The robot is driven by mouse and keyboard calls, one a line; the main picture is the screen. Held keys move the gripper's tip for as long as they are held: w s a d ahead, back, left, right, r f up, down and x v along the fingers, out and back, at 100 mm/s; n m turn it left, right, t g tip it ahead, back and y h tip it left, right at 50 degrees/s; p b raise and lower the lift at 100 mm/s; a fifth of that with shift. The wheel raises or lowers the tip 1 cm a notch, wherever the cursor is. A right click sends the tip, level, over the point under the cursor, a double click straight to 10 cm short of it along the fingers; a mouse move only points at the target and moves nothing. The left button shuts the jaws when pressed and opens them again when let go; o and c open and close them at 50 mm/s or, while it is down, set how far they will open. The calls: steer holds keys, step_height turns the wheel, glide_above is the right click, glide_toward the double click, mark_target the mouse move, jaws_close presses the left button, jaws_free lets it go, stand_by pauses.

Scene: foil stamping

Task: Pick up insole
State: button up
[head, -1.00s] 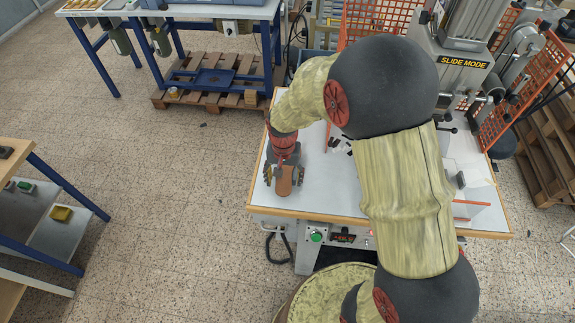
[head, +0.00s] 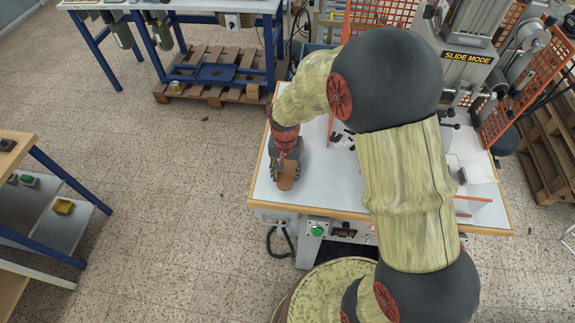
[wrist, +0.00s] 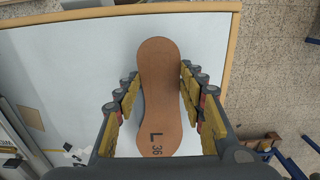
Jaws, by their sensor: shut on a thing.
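The insole (wrist: 158,90) is brown, with "L 36" printed on it, and lies between my fingers in the wrist view. In the head view the insole (head: 287,183) shows at the left end of the white-topped table. My gripper (wrist: 162,100) is shut on the insole, with yellow-padded fingers at both sides of its narrow middle. In the head view my gripper (head: 286,175) points down over the table's left part. A grey edge shows beside the insole's left side. I cannot tell whether the insole is clear of the tabletop.
The white tabletop (head: 325,185) has a wooden edge and free room right of the insole. A stamping machine marked "SLIDE MODE" (head: 467,57) stands at the back right, near orange mesh guards (head: 540,80). A blue-framed bench (head: 215,10) stands behind left.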

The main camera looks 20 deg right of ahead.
steer(key=shift+r, duration=0.1)
steer(key=shift+r, duration=0.25)
steer(key=r, duration=0.3)
steer(key=shift+s+r, duration=0.2)
steer(key=shift+r, duration=0.15)
steer(key=s+r, duration=0.9)
steer(key=s, duration=0.4)
steer(key=shift+s+d, duration=0.35)
steer(key=shift+d, duration=0.05)
